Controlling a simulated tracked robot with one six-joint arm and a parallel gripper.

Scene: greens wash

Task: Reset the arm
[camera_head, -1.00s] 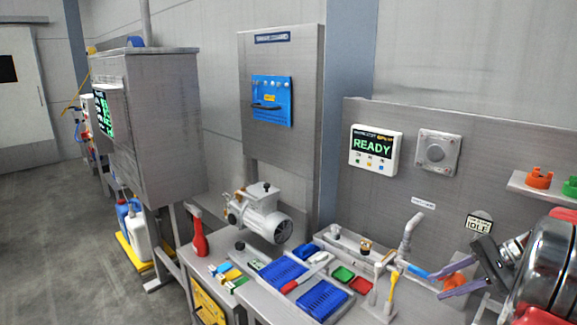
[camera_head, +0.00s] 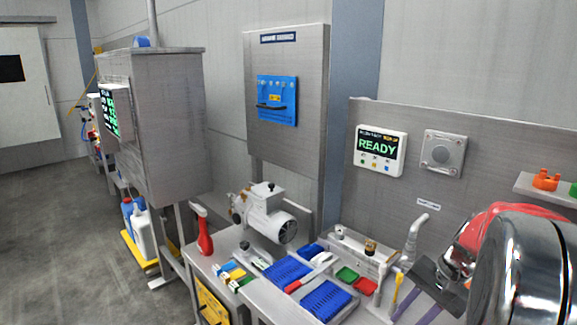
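My arm comes in from the right edge of the head view, with large chrome and red links close to the camera. My gripper (camera_head: 422,308) has a dark body and two purple fingers that point down and left. The fingers show a gap between them, and I see nothing held there. The gripper is in front of the right part of the steel counter, near the grey tap (camera_head: 415,236). The fingertips run close to the lower edge of the picture.
The counter holds blue trays (camera_head: 325,300), a green dish (camera_head: 347,275), a red dish (camera_head: 364,286) and a yellow-handled brush (camera_head: 397,291). A motor pump (camera_head: 268,215) and a red bottle (camera_head: 204,234) stand left. A wall panel reads READY (camera_head: 381,149). Floor is open at far left.

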